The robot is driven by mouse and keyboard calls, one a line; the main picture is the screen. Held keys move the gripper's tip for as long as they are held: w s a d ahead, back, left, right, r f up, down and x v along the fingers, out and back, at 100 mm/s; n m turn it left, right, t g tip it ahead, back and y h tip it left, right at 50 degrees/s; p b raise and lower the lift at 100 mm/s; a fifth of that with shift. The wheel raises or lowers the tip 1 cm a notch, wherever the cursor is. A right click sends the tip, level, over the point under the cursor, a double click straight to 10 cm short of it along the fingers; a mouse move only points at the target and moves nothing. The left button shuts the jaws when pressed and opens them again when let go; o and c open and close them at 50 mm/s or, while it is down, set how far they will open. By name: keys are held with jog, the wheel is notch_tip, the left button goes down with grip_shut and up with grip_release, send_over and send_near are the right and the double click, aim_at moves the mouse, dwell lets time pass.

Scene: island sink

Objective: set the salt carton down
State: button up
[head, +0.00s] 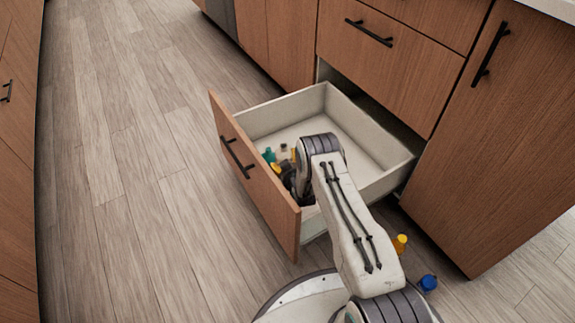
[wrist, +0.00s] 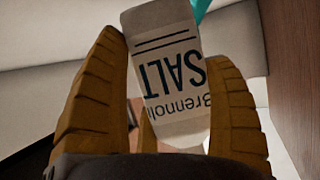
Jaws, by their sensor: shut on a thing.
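The salt carton (wrist: 168,75) is white with dark lettering that reads upside down in the wrist view. It sits between the two orange-brown fingers of my gripper (wrist: 165,52), which is shut on it. The carton looks slightly tilted in that view. In the head view my gripper (head: 284,162) is low inside the open drawer (head: 375,147), near its wooden front. The carton cannot be made out there, as my arm and gripper cover that spot. I cannot tell whether the carton touches the drawer floor.
A teal item (head: 268,155) is by my gripper in the drawer; a teal piece (wrist: 201,8) also shows behind the carton. The drawer's back and right floor look clear. A yellow item (head: 400,244) and a blue item (head: 428,284) show beside my arm, outside the drawer.

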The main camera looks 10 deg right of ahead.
jog(key=shift+f, duration=0.35)
jog(key=shift+f, duration=0.15)
jog(key=o, duration=1.2)
